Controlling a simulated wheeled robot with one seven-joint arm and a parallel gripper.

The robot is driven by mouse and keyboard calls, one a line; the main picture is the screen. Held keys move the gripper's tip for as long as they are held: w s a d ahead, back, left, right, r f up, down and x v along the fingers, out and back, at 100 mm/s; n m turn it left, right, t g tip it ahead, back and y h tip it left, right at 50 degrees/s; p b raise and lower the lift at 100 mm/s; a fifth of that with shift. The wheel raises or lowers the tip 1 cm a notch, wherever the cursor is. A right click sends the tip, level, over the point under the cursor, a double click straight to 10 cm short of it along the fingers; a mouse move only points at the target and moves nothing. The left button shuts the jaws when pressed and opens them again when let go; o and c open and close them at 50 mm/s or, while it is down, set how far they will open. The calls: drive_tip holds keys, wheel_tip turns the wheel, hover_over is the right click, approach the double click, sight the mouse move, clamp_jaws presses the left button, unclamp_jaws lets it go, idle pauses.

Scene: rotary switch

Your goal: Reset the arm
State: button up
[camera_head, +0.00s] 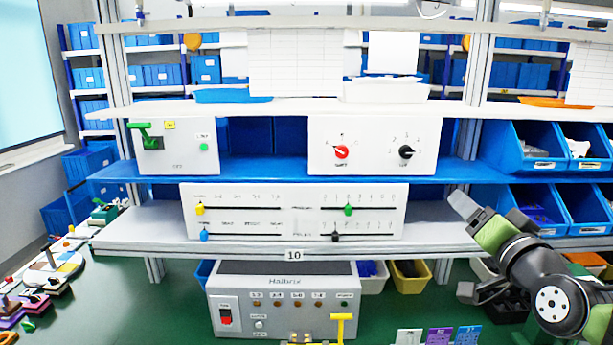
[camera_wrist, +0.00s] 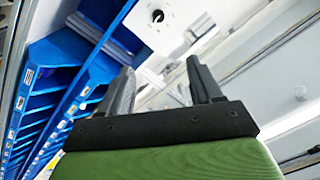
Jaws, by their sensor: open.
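My gripper (camera_head: 468,250) is at the right in the head view, in front of the shelf's right part, with its two fingers spread apart and nothing between them. In the wrist view the open fingers (camera_wrist: 161,85) point up toward the shelf. A white panel (camera_head: 374,146) on the upper blue shelf carries a red rotary knob (camera_head: 341,152) and a black rotary knob (camera_head: 406,152). My gripper is to the right of and below this panel, not touching it. The black knob also shows in the wrist view (camera_wrist: 157,16).
A slider panel (camera_head: 295,211) stands on the middle shelf. A panel with a green lever (camera_head: 147,138) is at upper left. A grey box (camera_head: 283,301) stands on the green table. Blue bins (camera_head: 535,148) are at right, close to my arm.

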drive_tip(key=s+a+f+n+g, duration=0.4)
drive_tip(key=s+a+f+g, duration=0.3)
drive_tip(key=s+a+f, duration=0.4)
drive_tip(key=s+a+f+n+g, duration=0.1)
drive_tip(key=s+f+g, duration=0.2)
drive_tip(key=s, duration=0.5)
drive_tip(key=s+a+f+n+g, duration=0.1)
drive_tip(key=s+f+g, duration=0.1)
drive_tip(key=s+f, duration=0.4)
drive_tip(key=shift+s+g+h, duration=0.3)
drive_tip(key=shift+s+g, duration=0.1)
drive_tip(key=shift+s, duration=0.55)
idle(0.5)
